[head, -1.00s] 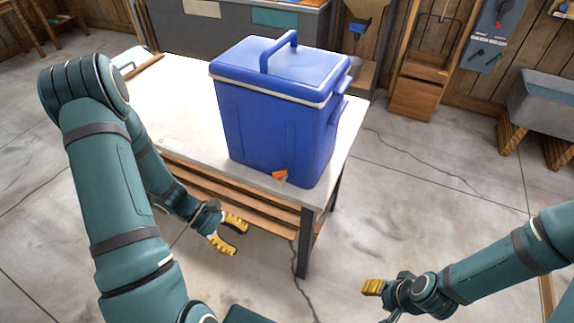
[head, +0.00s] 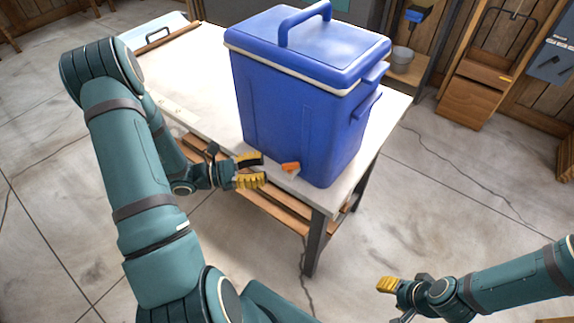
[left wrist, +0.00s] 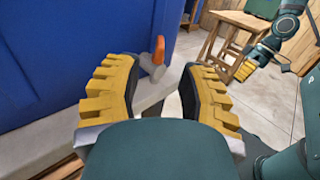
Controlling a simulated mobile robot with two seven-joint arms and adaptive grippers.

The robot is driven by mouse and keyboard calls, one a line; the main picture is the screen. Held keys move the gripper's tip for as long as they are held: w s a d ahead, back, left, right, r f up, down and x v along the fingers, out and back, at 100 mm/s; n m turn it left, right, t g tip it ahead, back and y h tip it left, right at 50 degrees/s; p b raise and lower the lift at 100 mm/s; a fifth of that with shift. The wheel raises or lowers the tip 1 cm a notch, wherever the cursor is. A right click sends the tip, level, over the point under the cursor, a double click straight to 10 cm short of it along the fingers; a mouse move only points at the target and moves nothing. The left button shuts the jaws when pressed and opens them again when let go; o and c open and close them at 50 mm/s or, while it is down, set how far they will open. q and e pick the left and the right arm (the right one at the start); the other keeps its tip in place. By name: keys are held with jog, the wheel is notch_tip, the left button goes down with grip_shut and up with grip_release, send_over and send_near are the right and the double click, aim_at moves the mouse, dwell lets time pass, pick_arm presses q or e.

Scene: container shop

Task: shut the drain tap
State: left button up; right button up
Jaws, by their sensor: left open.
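The blue cooler (head: 295,105) stands on the white-topped table, its lid closed and its handle up. The orange drain tap (head: 290,168) sticks out low on its front face, near the table's edge. My left gripper (head: 263,171) is open and empty, just left of the tap and apart from it. In the left wrist view the tap (left wrist: 158,50) shows beyond the gap between the yellow fingers (left wrist: 156,88). My right gripper (head: 386,286) is low at the right, away from the cooler; its fingers overlap, so its opening is unclear.
The table (head: 205,75) has a slatted wooden shelf below and a dark leg (head: 316,245) at its front corner. A tray (head: 155,30) lies at its far left. A wooden stand (head: 470,90) is at the back right. The floor to the right is clear.

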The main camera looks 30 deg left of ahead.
aim_at(286, 164)
pick_arm(q)
jog(key=x, duration=0.7)
jog(key=shift+d+b, duration=0.1)
jog(key=shift+b, duration=0.2)
grip_shut()
